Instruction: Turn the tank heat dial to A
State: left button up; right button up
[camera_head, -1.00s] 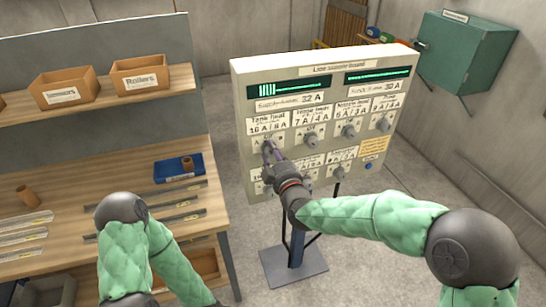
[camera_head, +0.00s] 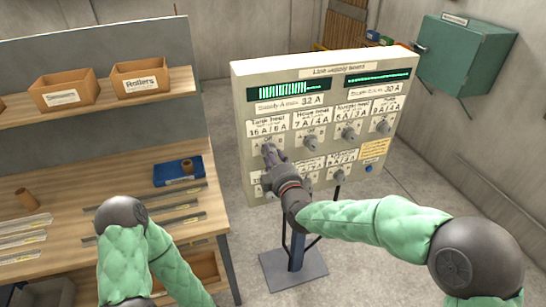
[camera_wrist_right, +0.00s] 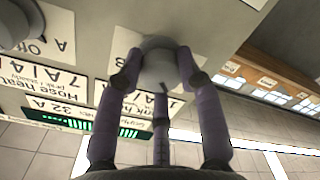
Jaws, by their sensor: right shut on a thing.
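The tank heat dial (camera_wrist_right: 160,62) is a grey round knob at the upper left of the supply board (camera_head: 375,98). My right gripper (camera_head: 270,154) is shut on it, with its purple fingers around the knob in the right wrist view. In the head view the gripper mostly covers the dial. A letter B shows beside the dial in the wrist view; I cannot tell where the pointer stands. The tank heat label (camera_head: 267,125) sits above the dial. My left gripper is outside the head view; only its arm shows at the lower left.
The hose heat dial (camera_head: 310,142) is close to the right of my gripper, and more dials fill two rows. The left green bar display (camera_head: 288,90) is above. A wooden bench (camera_head: 115,170) with a blue tray (camera_head: 170,176) stands left. The floor right of the board is clear.

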jog(key=shift+r, duration=0.35)
jog(key=o, duration=1)
jog(key=shift+c, duration=0.2)
jog(key=shift+o, duration=0.9)
jog(key=shift+a+f, duration=0.15)
jog(key=shift+f, duration=0.1)
jog(key=v, duration=1.2)
